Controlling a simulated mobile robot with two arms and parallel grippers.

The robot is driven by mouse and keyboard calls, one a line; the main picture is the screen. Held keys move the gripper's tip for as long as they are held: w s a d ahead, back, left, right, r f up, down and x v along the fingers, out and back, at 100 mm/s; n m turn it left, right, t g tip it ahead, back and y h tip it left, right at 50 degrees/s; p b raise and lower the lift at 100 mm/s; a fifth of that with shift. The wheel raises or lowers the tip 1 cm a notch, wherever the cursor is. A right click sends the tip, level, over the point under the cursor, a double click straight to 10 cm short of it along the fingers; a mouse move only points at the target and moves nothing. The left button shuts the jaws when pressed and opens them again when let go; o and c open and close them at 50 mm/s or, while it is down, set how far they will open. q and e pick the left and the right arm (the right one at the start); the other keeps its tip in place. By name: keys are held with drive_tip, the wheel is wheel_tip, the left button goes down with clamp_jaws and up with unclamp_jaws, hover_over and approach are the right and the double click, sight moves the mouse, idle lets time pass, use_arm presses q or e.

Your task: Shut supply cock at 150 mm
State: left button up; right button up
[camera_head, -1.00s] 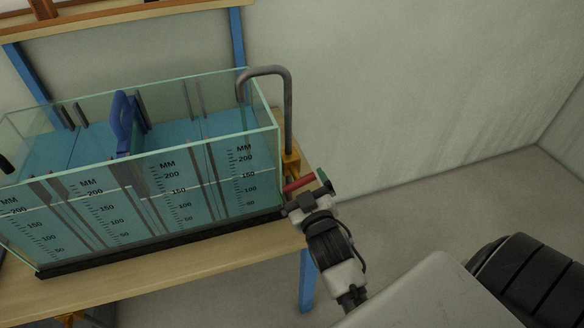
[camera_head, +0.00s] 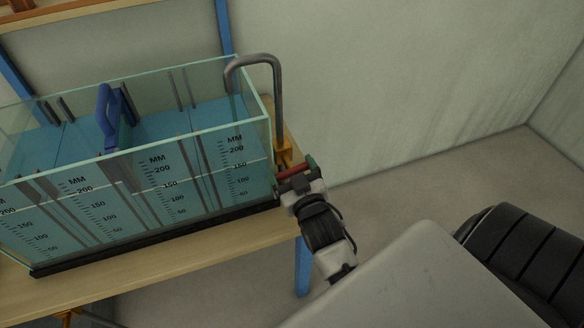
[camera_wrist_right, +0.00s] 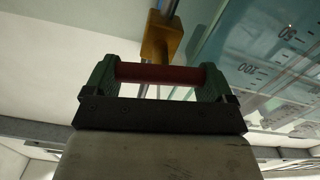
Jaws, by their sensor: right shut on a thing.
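The supply cock (camera_head: 284,153) is a brass-yellow body on the grey bent pipe (camera_head: 278,105) at the tank's right end. Its red lever (camera_head: 294,173) points out sideways. My right gripper (camera_head: 296,171) is shut on the lever. In the right wrist view the red lever (camera_wrist_right: 160,74) lies across between the green fingertips, with the brass body (camera_wrist_right: 161,38) just beyond. The glass tank (camera_head: 130,150) holds blue-green water and has MM scales on its front. A pale line crosses near the rightmost 150 mark; the exact level is hard to read. My left gripper is out of view.
The tank stands on a wooden bench (camera_head: 150,262) with blue legs (camera_head: 303,265). A blue handled plate (camera_head: 108,118) stands inside the tank. A pale wall (camera_head: 400,90) is behind, with bare floor (camera_head: 420,200) at right.

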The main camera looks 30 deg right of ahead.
drive_tip(key=shift+r+m+p, duration=0.25)
drive_tip(key=shift+m+p, duration=0.1)
drive_tip(key=shift+m, duration=0.35)
drive_tip(key=shift+f+m, duration=0.2)
drive_tip(key=shift+m, duration=0.3)
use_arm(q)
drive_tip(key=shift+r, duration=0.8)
use_arm(e)
drive_tip(key=o, duration=0.7)
drive_tip(key=shift+o, duration=0.2)
